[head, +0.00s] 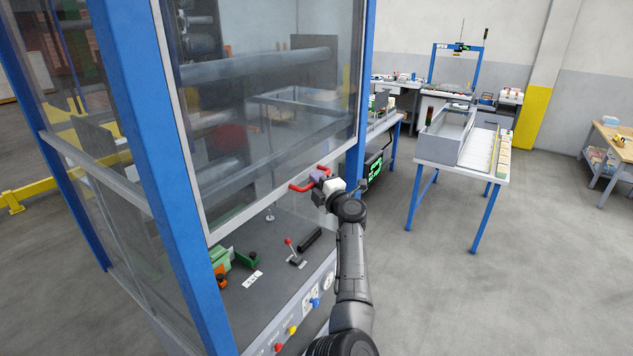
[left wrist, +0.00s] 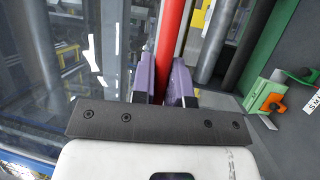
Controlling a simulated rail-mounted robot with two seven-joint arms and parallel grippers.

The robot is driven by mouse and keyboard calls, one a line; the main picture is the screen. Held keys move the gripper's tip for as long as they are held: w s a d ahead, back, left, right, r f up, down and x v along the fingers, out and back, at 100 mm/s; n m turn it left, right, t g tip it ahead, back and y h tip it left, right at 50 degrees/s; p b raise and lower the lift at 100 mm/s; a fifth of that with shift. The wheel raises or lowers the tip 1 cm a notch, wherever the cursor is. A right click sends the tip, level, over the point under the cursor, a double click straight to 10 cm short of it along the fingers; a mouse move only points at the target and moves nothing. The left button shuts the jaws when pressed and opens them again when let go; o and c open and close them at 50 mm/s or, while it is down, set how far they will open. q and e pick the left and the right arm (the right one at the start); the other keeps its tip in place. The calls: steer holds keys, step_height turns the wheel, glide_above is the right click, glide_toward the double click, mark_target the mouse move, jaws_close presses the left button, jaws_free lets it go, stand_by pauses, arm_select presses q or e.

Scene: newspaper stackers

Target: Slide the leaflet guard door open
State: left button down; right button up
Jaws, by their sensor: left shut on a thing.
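The guard door (head: 248,211) is a clear panel in a grey frame between blue posts in the head view. Its lower edge stands above the machine's grey deck, with an open gap beneath. A red bar handle (head: 297,187) sticks out near the door's lower right part. My left gripper (head: 317,178) is at the handle. In the left wrist view the purple fingers (left wrist: 164,85) are shut around the red handle bar (left wrist: 173,35), which runs up between them. The fingers partly hide the handle. My right gripper is in neither view.
On the deck under the door are a red-knobbed lever (head: 289,243), a black bar (head: 311,240) and green-and-orange parts (head: 220,265). A white table (head: 462,165) with a grey tray stands to the right. The floor between is clear.

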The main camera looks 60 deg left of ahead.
arm_select(q)
steer(key=c, duration=1.1)
jaws_free()
steer(key=shift+c, duration=0.2)
steer(key=shift+d, duration=0.1)
steer(key=d+f+b, duration=0.1)
steer(key=d+f, duration=0.1)
steer(key=d, duration=1.1)
steer(key=shift+w+d+f+b, duration=0.15)
steer(key=shift+d+f+b, duration=0.05)
steer(key=shift+b, duration=0.1)
